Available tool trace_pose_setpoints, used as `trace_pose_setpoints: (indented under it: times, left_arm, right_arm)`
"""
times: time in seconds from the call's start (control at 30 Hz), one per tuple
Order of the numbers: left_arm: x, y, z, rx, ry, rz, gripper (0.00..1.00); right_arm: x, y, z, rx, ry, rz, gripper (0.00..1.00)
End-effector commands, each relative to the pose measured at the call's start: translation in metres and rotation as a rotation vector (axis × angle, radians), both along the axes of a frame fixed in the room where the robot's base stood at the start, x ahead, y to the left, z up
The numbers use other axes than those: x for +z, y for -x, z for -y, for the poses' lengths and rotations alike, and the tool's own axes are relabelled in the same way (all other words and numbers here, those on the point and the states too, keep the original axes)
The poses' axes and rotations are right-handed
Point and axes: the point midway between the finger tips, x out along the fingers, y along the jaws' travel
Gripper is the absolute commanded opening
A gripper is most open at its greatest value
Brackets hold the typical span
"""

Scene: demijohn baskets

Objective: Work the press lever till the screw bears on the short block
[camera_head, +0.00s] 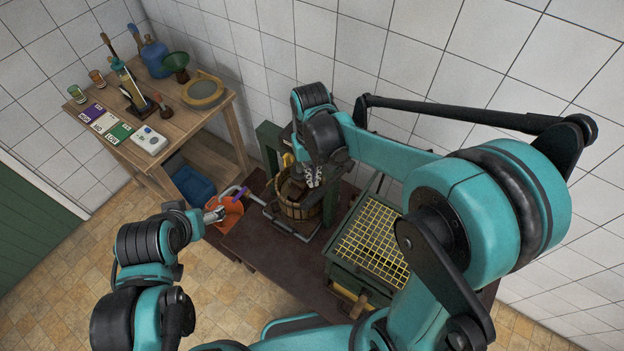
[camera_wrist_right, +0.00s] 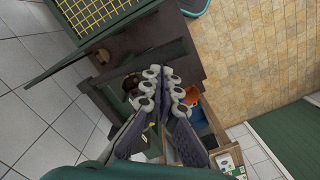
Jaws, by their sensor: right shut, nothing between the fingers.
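The press has a green frame (camera_head: 269,150) and a slatted wooden basket (camera_head: 298,210) on a dark bench. My right gripper (camera_head: 312,178) is above the basket, fingers pointing down, shut and empty. Its fingers (camera_wrist_right: 165,92) also show in the right wrist view, closed together. My right arm covers the press top, so the screw and the short block cannot be made out. A grey bent bar (camera_head: 284,228) runs around the front of the basket; I cannot tell whether it is the lever. My left gripper (camera_head: 215,214) is beside an orange container (camera_head: 228,217); its fingers are too small to judge.
A green box with a yellow grid (camera_head: 374,236) stands right of the press. A wooden table (camera_head: 190,120) at the back left bears bottles, a green funnel (camera_head: 176,64) and coloured cards. A blue crate (camera_head: 194,186) sits below it. Floor at the lower left is partly clear.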

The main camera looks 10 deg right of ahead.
Motion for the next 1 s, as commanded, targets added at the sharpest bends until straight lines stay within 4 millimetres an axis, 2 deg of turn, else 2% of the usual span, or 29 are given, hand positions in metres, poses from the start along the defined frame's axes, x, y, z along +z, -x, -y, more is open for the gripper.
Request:
trace_pose_setpoints:
  times: [0.03, 0.13, 0.63, 0.77, 1.0]
  left_arm:
    - [0.009, 0.000, 0.000, 0.000, 0.000, 0.000, 0.74]
    - [0.013, 0.000, 0.000, 0.000, 0.000, 0.000, 0.74]
    - [0.010, 0.000, 0.000, 0.000, 0.000, 0.000, 0.74]
    - [0.004, 0.000, 0.000, 0.000, 0.000, 0.000, 0.74]
    - [-0.015, 0.000, 0.000, 0.000, 0.000, 0.000, 0.74]
  right_arm:
    - [0.007, -0.001, -0.002, 0.002, 0.002, -0.009, 0.00]
    - [0.008, -0.002, -0.003, 0.004, 0.004, -0.021, 0.00]
    - [0.003, -0.002, -0.004, 0.004, 0.005, -0.025, 0.00]
    - [-0.005, -0.001, -0.003, 0.004, 0.005, -0.025, 0.00]
    - [-0.034, 0.001, -0.003, 0.004, 0.005, -0.024, 0.00]
